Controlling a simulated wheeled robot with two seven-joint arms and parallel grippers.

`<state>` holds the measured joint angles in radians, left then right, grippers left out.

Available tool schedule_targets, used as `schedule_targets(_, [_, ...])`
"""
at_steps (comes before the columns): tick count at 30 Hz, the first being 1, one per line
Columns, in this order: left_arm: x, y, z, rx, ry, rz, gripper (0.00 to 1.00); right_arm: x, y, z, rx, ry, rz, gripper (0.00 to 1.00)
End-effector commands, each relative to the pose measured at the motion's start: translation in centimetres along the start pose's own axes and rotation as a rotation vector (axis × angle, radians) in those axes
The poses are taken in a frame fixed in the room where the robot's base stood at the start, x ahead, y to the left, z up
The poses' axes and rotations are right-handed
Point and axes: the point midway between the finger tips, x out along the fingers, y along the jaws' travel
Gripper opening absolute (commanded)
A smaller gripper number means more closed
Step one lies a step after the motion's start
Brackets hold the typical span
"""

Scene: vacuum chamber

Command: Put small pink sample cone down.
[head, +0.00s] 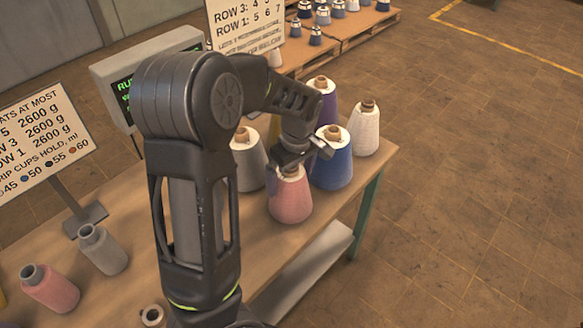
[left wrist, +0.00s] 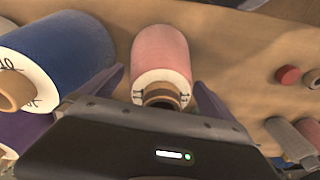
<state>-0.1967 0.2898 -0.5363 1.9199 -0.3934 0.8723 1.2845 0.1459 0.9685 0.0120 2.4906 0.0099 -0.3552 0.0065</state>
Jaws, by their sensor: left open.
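A pink cone (head: 290,197) with a brown tube tip stands upright on the wooden table (head: 240,270), near its right end. My left gripper (head: 303,158) is open at the top of this cone. In the left wrist view the pink cone (left wrist: 161,52) lies between the two spread fingers, with room on both sides of its tip. My right gripper is not in view.
A blue cone (head: 331,162) stands close beside the pink one, with white (head: 364,128), purple (head: 326,100) and grey (head: 248,160) cones around. A small grey cone (head: 103,250), a sign (head: 40,140) and a display (head: 125,85) are left.

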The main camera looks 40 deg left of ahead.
Motion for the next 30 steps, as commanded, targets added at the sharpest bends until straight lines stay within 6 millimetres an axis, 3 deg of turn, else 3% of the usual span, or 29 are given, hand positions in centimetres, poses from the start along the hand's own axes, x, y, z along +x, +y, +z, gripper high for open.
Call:
schedule_targets(5, [-1.6,0.1,0.0,0.0,0.001,0.005,1.0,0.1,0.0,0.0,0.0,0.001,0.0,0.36])
schedule_targets(19, [-10.4,0.1,0.0,0.001,0.001,0.003,1.0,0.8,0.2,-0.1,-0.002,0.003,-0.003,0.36])
schedule_targets(24, [-11.8,0.0,0.0,0.0,0.0,0.0,1.0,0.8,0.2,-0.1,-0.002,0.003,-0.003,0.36])
schedule_targets(30, [-11.9,0.0,0.0,0.0,0.0,0.0,1.0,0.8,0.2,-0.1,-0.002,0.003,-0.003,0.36])
